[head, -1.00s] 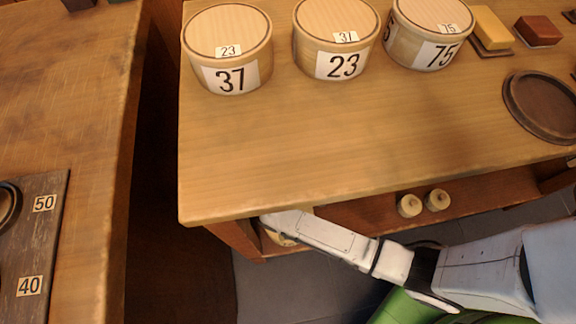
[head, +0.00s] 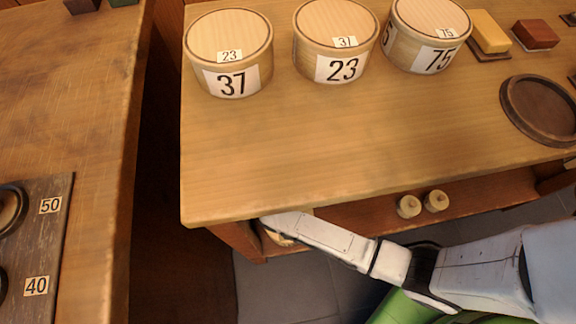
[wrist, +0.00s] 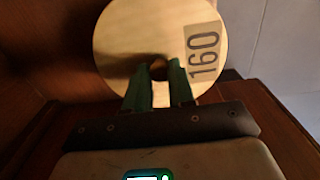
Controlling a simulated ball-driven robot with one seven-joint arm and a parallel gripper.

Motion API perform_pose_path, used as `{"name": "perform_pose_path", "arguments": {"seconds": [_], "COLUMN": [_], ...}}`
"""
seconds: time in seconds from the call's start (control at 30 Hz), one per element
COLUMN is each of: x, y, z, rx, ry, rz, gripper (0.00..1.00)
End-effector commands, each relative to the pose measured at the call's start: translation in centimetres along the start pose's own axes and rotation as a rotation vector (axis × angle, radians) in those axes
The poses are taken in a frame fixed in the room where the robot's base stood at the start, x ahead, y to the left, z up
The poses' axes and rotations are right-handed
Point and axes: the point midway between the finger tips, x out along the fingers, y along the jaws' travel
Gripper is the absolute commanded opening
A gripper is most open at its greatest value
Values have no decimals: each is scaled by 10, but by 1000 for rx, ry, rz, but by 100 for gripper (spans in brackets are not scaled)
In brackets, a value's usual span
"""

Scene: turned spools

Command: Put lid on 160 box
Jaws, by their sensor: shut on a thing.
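A pale round wooden lid (wrist: 125,40) labelled 160 fills the upper middle of the wrist view, its face towards the camera. My gripper (wrist: 166,70) has its two green fingers shut at the dark centre of the lid, seemingly on a small knob; the fingers partly hide it. In the head view my gripper is hidden under the near edge of the worktop, and only a sliver of a pale object shows by the arm's end. I see no box labelled 160 in either view.
Lidded boxes 37 (head: 229,58), 23 (head: 337,45) and 75 (head: 428,38) stand along the back of the worktop (head: 330,150). A dark round tray (head: 545,112) is at the right. The worktop's front is clear.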

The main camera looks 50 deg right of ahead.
Motion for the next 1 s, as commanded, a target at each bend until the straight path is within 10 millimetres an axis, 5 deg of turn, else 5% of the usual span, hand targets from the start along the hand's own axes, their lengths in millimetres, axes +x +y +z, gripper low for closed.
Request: {"name": "perform_pose_path", "arguments": {"seconds": [0.93, 0.97, 1.0], "x": [4, 4, 4], "y": [0, 0, 0], "z": [0, 0, 0], "rx": [-1, -1, -1], "ry": [0, 0, 0], "rz": [0, 0, 0], "gripper": [0, 26, 30]}}
